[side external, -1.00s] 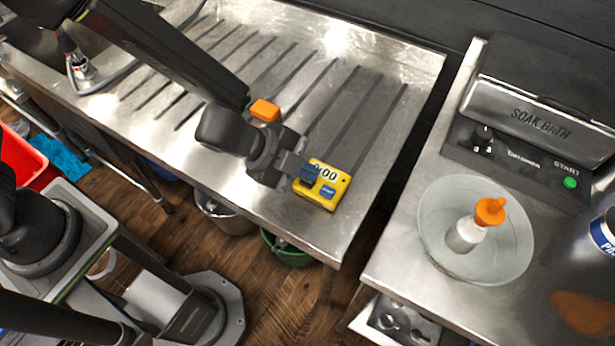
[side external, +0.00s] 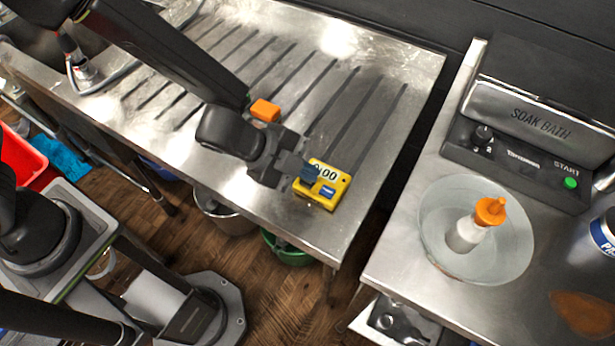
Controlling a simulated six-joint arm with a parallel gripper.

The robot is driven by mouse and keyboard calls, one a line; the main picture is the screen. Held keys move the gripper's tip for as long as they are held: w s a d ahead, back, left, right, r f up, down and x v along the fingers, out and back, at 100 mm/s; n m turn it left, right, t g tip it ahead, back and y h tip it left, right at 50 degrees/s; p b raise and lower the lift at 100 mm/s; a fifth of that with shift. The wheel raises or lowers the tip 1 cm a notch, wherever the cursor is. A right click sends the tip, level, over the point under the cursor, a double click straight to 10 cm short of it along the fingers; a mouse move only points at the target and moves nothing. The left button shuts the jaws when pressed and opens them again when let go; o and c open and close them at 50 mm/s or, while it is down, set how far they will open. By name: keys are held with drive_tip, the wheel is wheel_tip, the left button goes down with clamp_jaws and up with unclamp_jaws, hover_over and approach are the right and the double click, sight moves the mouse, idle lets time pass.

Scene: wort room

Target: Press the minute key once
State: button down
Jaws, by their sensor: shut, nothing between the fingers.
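The yellow timer (side external: 322,185) lies on the steel drainboard near its front right edge. Its display, partly covered, shows "00" at the right end, and a blue key shows on its face below the display. My gripper (side external: 304,174) is shut and empty, with its fingertips over the left part of the timer. The fingers hide the left side of the display and whatever key lies under them. I cannot tell whether the fingertips touch the timer.
An orange block (side external: 265,110) lies on the drainboard (side external: 385,120) behind my gripper. To the right, across a gap, a counter holds the soak bath unit (side external: 520,120) and a glass bowl (side external: 431,246) with an orange-capped bottle (side external: 470,232). The drainboard behind the timer is clear.

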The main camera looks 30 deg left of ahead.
sight(306, 184)
drive_tip(key=shift+f, duration=0.2)
drive_tip(key=shift+f, duration=0.2)
drive_tip(key=shift+f, duration=0.45)
idle(0.7)
drive_tip(key=shift+r, duration=0.85)
drive_tip(key=shift+r, duration=0.1)
drive_tip(key=shift+r, duration=2.45)
